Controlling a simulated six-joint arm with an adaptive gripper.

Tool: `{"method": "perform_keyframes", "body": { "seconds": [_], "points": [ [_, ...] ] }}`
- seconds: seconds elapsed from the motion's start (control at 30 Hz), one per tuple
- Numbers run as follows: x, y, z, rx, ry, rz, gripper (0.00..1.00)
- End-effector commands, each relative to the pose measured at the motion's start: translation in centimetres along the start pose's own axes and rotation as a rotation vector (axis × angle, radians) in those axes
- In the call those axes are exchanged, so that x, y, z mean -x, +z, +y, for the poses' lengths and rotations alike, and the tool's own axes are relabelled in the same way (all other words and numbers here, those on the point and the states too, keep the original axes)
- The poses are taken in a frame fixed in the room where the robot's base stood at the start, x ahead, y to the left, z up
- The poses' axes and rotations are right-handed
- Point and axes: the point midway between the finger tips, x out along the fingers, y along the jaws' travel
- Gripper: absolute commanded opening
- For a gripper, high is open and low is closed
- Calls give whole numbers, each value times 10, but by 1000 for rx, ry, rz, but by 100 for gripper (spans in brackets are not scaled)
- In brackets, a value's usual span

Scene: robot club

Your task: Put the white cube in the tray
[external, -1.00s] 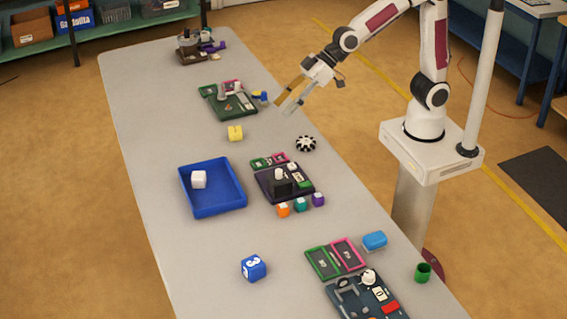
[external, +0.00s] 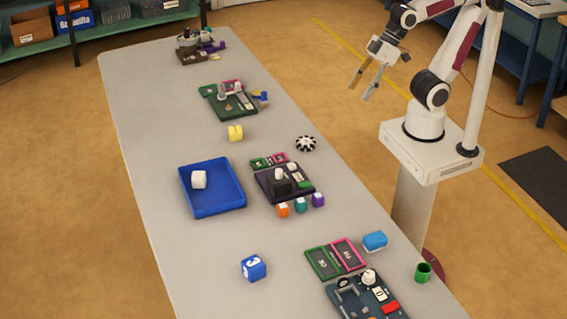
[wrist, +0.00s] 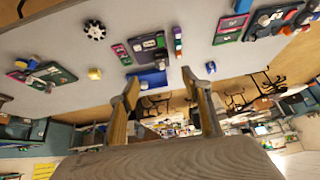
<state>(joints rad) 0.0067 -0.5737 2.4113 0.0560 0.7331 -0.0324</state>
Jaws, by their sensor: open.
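The white cube (external: 199,179) sits inside the blue tray (external: 222,209), near its far left corner and apart from my gripper. In the wrist view the blue tray (wrist: 152,79) is small, with the white cube (wrist: 144,86) at it. My gripper (external: 364,83) is open and empty, raised beyond the table's right edge, near my base. In the wrist view its two fingers (wrist: 170,85) stand wide apart with nothing between them.
A yellow cube (external: 235,133), a black-and-white wheel (external: 306,144) and a blue cube (external: 253,267) stand around the tray. Several dark boards with small parts (external: 284,184) line the table's right side. The grey table (external: 150,150) is clear left of the tray.

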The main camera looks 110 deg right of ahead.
Motion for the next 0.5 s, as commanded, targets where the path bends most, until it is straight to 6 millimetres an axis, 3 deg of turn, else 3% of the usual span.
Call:
{"method": "perform_keyframes", "body": {
  "seconds": [0.23,0.5],
  "points": [
    [19,52,5,11,23,-55,48],
    [24,73,8,14,35,-81,48]
  ]
}}
